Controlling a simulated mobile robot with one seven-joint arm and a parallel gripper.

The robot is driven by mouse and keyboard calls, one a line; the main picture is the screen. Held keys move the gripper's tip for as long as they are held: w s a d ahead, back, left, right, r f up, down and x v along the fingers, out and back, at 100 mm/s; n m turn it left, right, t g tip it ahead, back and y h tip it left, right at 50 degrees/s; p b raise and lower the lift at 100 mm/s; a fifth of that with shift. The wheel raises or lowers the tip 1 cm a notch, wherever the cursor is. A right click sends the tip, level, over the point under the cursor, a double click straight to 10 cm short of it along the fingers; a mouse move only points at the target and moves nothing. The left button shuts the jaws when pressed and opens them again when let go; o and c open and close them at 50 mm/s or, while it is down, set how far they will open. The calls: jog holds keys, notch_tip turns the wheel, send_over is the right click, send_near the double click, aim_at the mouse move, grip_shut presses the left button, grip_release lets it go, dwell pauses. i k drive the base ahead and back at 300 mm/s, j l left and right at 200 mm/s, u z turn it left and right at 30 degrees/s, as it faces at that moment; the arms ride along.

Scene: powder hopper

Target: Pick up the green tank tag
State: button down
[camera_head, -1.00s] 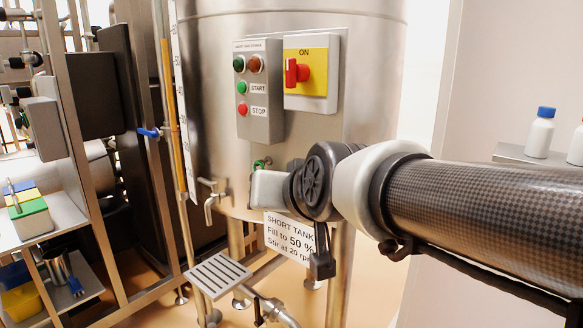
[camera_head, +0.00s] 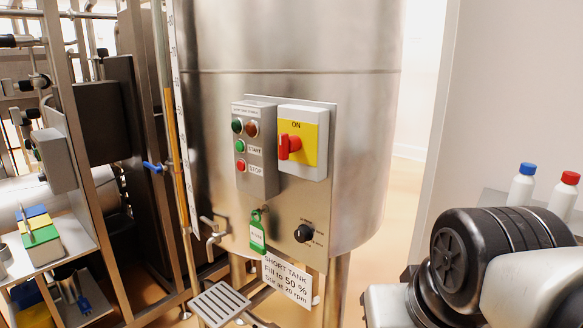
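The green tank tag (camera_head: 257,236) hangs on the front of the steel tank (camera_head: 290,55), below the start/stop box. It is a small green tag with a white label area, and it hangs from a small fitting near the lower left of the panel. Nothing covers it. My arm shows at the lower right, well apart from the tag. The fingers of my gripper are not visible in this frame.
A start/stop box (camera_head: 254,150) and a yellow switch with a red knob (camera_head: 289,146) are above the tag. A black dial (camera_head: 303,233) is to its right. A tap (camera_head: 213,232) and a white sign (camera_head: 287,281) are close by. Bottles (camera_head: 522,185) stand at right.

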aim_at(257, 242)
jog(key=i+j+u, duration=0.15)
jog(key=u, duration=0.25)
jog(key=i+u, duration=0.6)
jog(key=u, duration=0.15)
jog(key=i+u, duration=0.35)
jog(key=k+l, duration=0.05)
